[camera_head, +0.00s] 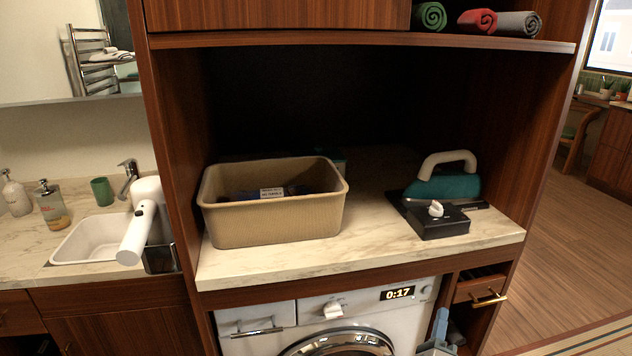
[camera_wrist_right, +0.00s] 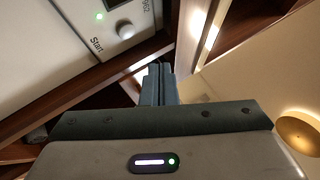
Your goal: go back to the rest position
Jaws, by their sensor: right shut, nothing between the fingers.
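My right gripper (camera_head: 437,335) shows at the lower right of the head view, in front of the washing machine's right edge. Its grey-blue fingers point up and hold nothing. In the right wrist view its fingers (camera_wrist_right: 158,84) are together, with the washer's Start button panel (camera_wrist_right: 100,30) up and to the left. My left gripper does not show.
A beige bin (camera_head: 275,220) and a teal iron (camera_head: 445,186) by a black box (camera_head: 437,222) stand on the marble counter. The washing machine (camera_head: 365,316) is below it. A drawer with a brass handle (camera_head: 488,299) is right of my gripper. Open floor (camera_head: 560,240) lies farther right.

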